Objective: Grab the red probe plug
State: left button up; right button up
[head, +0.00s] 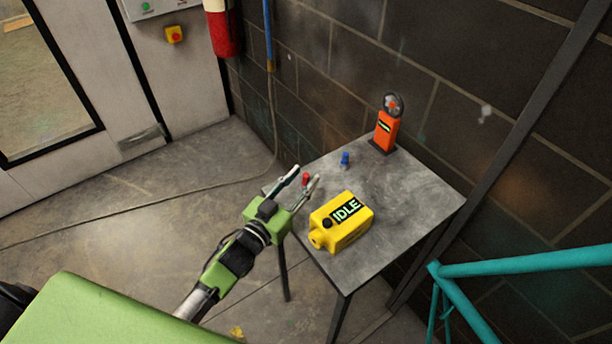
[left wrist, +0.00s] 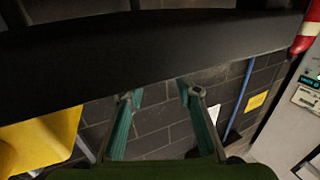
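The red probe plug (head: 306,179) stands near the table's left corner in the head view. My left gripper (head: 305,174) is open there, with a finger on either side of the plug in that view. I cannot tell whether the fingers touch it or are level with it. In the left wrist view the two fingers of my left gripper (left wrist: 158,94) are spread, with no plug visible between them. A wide dark band hides the upper part of that view. My right gripper is not in view.
The grey table (head: 415,190) holds a yellow box marked IDLE (head: 343,223) close right of my gripper, a small blue plug (head: 345,159) and an orange device (head: 386,130) at the back. A teal rail (head: 520,262) is at the right. The table's right part is clear.

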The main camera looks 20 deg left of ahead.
pick_arm(q)
jog(key=shift+x, duration=1.2)
jog(key=shift+s+f, duration=0.1)
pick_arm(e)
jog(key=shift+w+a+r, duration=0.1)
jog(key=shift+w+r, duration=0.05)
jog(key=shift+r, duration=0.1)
pick_arm(q)
jog(key=c, duration=0.7)
grip_shut()
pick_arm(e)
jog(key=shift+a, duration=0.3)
pick_arm(q)
jog(key=shift+r, duration=0.7)
jog(key=s+a+r+b, duration=0.3)
jog(key=s+a+r, duration=0.3)
jog(key=s+r, duration=0.5)
jog(key=shift+s+a+r, duration=0.3)
jog(key=shift+s, duration=0.4)
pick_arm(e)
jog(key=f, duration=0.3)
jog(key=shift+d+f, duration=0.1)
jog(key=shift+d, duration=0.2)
